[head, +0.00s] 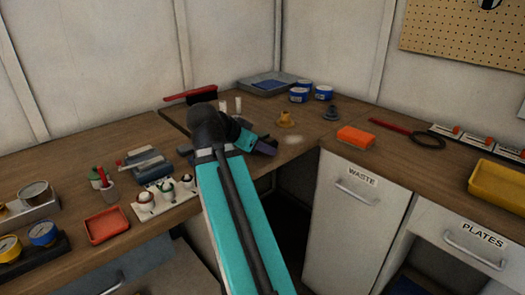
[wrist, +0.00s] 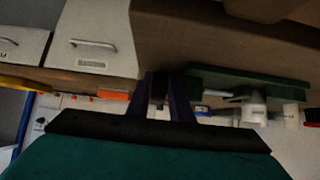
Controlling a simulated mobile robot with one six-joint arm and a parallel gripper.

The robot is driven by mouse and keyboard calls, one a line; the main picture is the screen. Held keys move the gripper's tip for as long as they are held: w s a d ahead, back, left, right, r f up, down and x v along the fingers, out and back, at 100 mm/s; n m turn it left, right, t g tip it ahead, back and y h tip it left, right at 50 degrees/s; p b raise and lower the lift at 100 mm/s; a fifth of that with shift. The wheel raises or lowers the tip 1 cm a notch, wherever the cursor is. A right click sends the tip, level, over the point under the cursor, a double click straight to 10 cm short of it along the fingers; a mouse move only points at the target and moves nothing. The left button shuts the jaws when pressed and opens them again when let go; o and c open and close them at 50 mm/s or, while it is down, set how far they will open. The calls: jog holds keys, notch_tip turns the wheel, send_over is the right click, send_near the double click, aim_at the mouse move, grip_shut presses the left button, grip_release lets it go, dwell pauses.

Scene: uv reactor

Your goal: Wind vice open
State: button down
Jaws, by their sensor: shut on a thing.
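My gripper (head: 268,148) is at the inner corner of the bench, near its front edge. In the wrist view its two purple fingers (wrist: 168,95) are closed about a small dark piece (wrist: 158,88), which looks like the vice handle; most of it is hidden between the fingers. A dark green body (wrist: 255,78), which looks like the vice, stands just to the right of the fingers in the wrist view. In the head view my arm hides that spot, so I cannot tell how far its jaws stand apart.
The wooden bench (head: 375,185) bends round the corner. An orange block (head: 356,137), a tan cone-shaped piece (head: 286,119), blue tins (head: 299,95) and white cylinders (head: 238,104) stand near my gripper. A red tray (head: 107,225) lies left, a yellow tray (head: 497,187) right.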

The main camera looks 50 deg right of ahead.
jog(key=shift+w+r, duration=0.1)
jog(key=shift+r, duration=0.05)
jog(key=c, duration=1.9)
grip_release()
jog(key=shift+o, duration=0.2)
jog(key=p+v, duration=0.1)
jog(key=v, duration=0.5)
jog(key=shift+a+r+p, duration=0.15)
jog(key=shift+p, duration=0.2)
jog(key=shift+a+r, duration=0.4)
jog(key=shift+a, duration=0.2)
